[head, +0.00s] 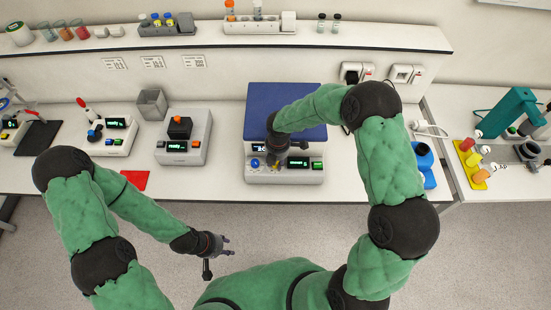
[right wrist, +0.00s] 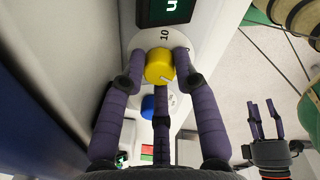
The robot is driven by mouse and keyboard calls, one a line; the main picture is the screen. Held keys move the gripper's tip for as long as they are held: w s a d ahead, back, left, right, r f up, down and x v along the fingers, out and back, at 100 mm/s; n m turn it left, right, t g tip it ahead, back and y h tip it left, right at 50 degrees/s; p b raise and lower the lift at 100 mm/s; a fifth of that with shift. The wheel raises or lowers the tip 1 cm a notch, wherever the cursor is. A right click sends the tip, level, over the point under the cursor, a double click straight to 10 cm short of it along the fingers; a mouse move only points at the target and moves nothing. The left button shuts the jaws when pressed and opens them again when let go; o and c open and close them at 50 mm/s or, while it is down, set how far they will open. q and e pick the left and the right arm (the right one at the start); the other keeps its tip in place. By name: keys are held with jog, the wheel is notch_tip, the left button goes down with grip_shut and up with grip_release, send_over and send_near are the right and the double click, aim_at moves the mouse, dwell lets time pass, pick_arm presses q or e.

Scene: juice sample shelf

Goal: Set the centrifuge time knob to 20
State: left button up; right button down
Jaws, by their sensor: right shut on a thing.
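The centrifuge (head: 255,178) stands on the bench, with a blue lid (head: 285,98) and a front panel with lit displays. My right gripper (head: 273,158) is over the panel, partly hiding it. In the right wrist view, its purple fingers (right wrist: 160,78) are shut around a yellow knob (right wrist: 158,62) with a white pointer mark, beside a printed "10". A blue knob (right wrist: 148,107) is beyond the yellow one; it shows in the head view too (head: 255,163). The knobs' function labels are not readable. My left gripper (head: 222,246) is open and empty over the floor.
A grey device with a black knob (head: 180,125), a square grey cup (head: 152,104) and a red mat (head: 134,179) are to the left. A blue item (head: 424,160) stands to the right. A shelf (head: 230,40) runs behind. Floor in front is clear.

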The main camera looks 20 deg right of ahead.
aim_at(277, 164)
jog(key=shift+n, duration=0.5)
jog(key=c, duration=1.2)
grip_release()
notch_tip(277, 164, up, 12)
jog(key=shift+s+d, duration=0.25)
jog(key=shift+s, duration=0.1)
